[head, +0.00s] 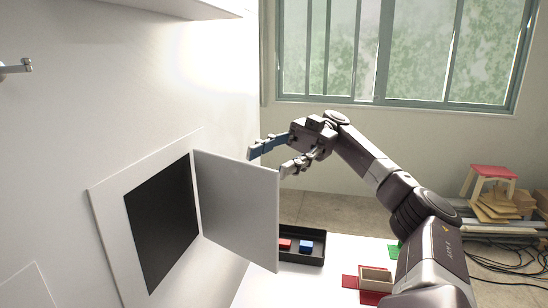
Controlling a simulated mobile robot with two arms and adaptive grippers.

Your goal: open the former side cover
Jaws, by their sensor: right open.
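The side cover (238,208) is a flat grey-white panel hinged at its left edge on a white frame (111,226). It stands swung out from the white machine wall, and a dark opening (163,222) shows behind it. My right gripper (264,162) is open, with its fingers near the cover's upper outer corner. One finger is just above the top edge and the other by the right edge; I cannot tell whether either touches. My left gripper is not in view.
Below the cover, a black tray (318,259) holds a red block (285,244) and a blue block (306,246). A small open box (376,280) stands on the white table among red pieces. A stool (489,182), cardboard and cables lie at the far right. A metal handle (17,68) juts out at upper left.

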